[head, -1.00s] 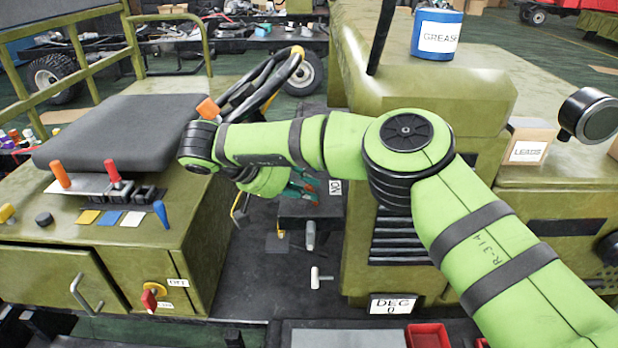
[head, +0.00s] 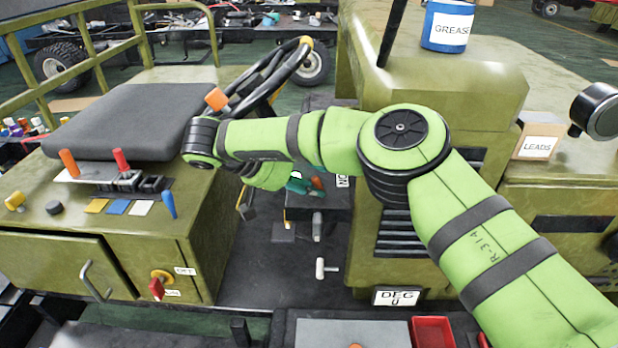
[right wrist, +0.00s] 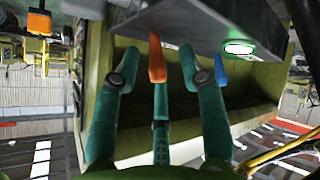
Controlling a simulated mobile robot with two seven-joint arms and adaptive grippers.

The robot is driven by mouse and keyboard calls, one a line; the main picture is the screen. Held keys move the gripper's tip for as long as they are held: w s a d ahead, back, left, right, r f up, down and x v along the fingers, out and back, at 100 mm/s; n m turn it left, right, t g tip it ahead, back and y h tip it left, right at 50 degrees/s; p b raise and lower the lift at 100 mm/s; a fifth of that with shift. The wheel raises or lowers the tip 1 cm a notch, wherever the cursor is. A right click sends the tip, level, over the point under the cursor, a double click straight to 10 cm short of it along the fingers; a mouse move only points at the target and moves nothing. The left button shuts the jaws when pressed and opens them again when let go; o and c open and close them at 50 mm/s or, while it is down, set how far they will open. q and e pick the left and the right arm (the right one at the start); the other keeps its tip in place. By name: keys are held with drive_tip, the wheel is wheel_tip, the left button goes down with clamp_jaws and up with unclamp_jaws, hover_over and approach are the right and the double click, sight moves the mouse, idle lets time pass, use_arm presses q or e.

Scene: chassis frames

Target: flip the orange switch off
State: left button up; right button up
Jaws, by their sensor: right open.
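In the right wrist view, an orange switch lever (right wrist: 156,60) hangs from the edge of a dark panel (right wrist: 200,22). My right gripper (right wrist: 160,72), with teal fingers, is open around it. The lever shows between the left and right fingers, close to the middle finger's tip; I cannot tell whether they touch. A blue lever (right wrist: 220,72) is just right of the right finger. In the head view, my right gripper (head: 297,182) is partly hidden behind my green arm, over the dark box (head: 322,203) beside the steering wheel. My left gripper is not in view.
A green light (right wrist: 239,47) glows on the panel. On the left console stand another orange lever (head: 68,163), a red lever (head: 121,160) and a blue lever (head: 169,205).

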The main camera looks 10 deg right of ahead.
drive_tip(key=shift+a+r, duration=0.1)
drive_tip(key=v, duration=1.1)
drive_tip(key=shift+a+r, duration=0.15)
drive_tip(key=shift+a, duration=0.2)
